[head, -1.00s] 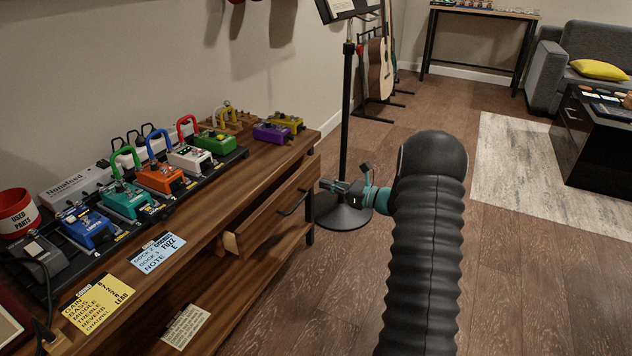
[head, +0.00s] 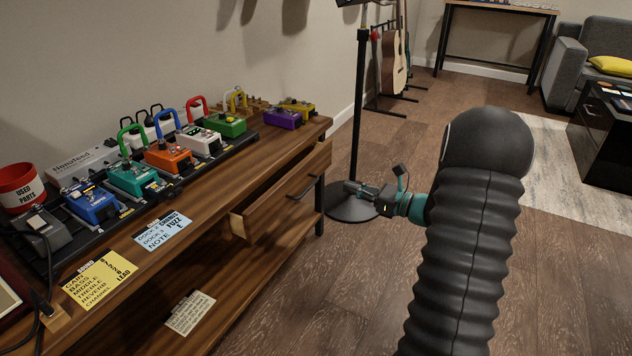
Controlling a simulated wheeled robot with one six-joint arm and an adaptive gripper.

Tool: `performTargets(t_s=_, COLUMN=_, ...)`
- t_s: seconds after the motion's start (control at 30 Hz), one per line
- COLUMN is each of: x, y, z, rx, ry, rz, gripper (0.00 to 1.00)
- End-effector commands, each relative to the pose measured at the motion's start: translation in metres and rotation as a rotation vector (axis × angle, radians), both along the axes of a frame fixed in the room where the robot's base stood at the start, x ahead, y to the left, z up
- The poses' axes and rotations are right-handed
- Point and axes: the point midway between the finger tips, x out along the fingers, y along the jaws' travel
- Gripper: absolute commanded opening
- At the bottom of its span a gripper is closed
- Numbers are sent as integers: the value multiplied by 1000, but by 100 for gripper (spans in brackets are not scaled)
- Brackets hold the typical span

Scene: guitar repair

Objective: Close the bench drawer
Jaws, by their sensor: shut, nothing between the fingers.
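The bench drawer (head: 285,194) is a wooden drawer under the top of the workbench (head: 212,203). It stands partly open, with its front out past the bench edge and its pale near side (head: 238,224) showing. A dark bar handle (head: 305,187) is on its front. My gripper (head: 350,187) is shut and empty. It points left toward the drawer front, at the right of the handle, with a visible gap between them. My arm is at the right of the view. The inside of the drawer is mostly hidden.
Several coloured pedals (head: 166,158), a red-and-white cup (head: 20,187) and note cards (head: 163,232) lie on the bench. A stand with a round black base (head: 350,208) is right behind my gripper. Guitars (head: 394,62) stand farther back. Wooden floor (head: 350,300) at the right is clear.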

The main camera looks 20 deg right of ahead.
Motion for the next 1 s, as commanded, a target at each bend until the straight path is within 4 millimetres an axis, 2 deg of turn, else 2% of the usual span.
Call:
performTargets(t_s=0.17, x=10, y=11, z=-2, rx=-1, ry=0, rz=1, gripper=0)
performTargets(t_s=0.7, x=81, y=76, z=-2, rx=-1, ry=0, rz=2, gripper=0)
performTargets(t_s=1.0, x=101, y=93, z=-1, rx=0, ry=0, rz=-1, gripper=0)
